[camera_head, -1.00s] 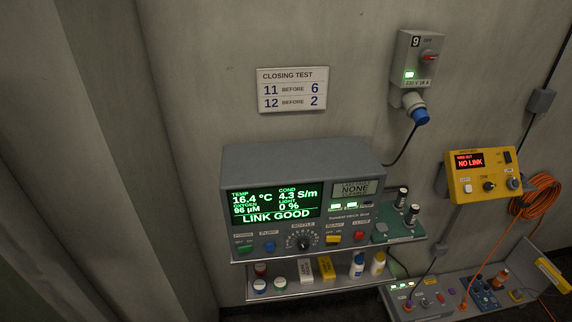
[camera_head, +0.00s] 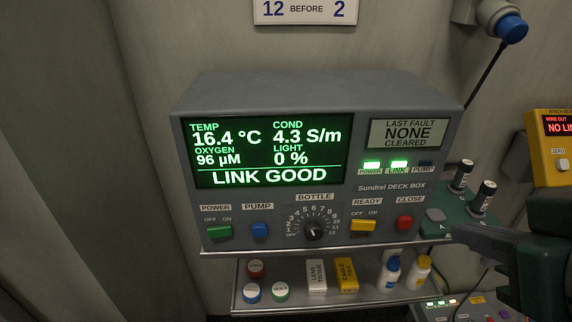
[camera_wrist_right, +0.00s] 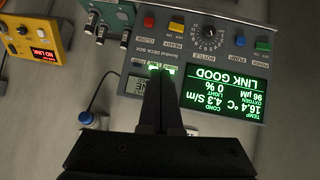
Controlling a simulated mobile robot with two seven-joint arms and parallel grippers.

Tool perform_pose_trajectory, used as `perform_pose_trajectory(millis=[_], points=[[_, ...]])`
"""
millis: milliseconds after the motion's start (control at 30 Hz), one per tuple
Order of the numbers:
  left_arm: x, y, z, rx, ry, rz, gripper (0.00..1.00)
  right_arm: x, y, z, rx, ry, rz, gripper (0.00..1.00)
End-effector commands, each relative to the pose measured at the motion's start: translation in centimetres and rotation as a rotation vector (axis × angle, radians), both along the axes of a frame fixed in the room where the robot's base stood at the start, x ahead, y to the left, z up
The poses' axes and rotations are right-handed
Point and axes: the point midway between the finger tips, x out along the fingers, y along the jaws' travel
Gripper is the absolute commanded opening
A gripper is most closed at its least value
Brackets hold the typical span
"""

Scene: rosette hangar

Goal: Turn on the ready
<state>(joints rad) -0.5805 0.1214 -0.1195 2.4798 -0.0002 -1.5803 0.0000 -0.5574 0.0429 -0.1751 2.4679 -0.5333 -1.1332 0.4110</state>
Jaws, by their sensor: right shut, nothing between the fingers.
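The yellow READY switch (camera_head: 363,226) is on the front panel of the grey deck box (camera_head: 300,88), under the words OFF and ON. I cannot tell which side is pressed. It also shows in the right wrist view (camera_wrist_right: 176,27), where the box appears upside down. My right gripper (camera_head: 460,232) is at the right of the box, near the green unit, apart from the switch. Its fingers are shut and empty in the right wrist view (camera_wrist_right: 160,78). My left gripper is not in view.
The red CLOSE button (camera_head: 404,222) and black BOTTLE dial (camera_head: 314,232) flank the switch. The green unit with knobs (camera_head: 437,215) sits at the box's right. A shelf with small bottles (camera_head: 388,275) is below. The display (camera_head: 265,178) reads LINK GOOD. POWER and LINK lamps are lit.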

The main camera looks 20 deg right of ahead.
Motion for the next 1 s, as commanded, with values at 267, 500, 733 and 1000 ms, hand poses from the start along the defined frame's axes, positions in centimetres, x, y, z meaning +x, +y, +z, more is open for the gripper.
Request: perform_pose_trajectory(millis=[267,500,733,1000], points=[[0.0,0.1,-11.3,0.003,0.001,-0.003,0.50,1.8,-0.7,-8.0,-0.032,-0.184,-0.055,0.00],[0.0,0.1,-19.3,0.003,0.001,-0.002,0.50,3.1,-0.9,-12.9,-0.057,-0.342,-0.075,0.00],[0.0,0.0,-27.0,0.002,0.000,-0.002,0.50,4.0,-0.5,-17.6,-0.078,-0.488,-0.072,0.00],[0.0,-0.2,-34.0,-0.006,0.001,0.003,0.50,4.6,0.2,-21.7,-0.096,-0.624,-0.048,0.00]])
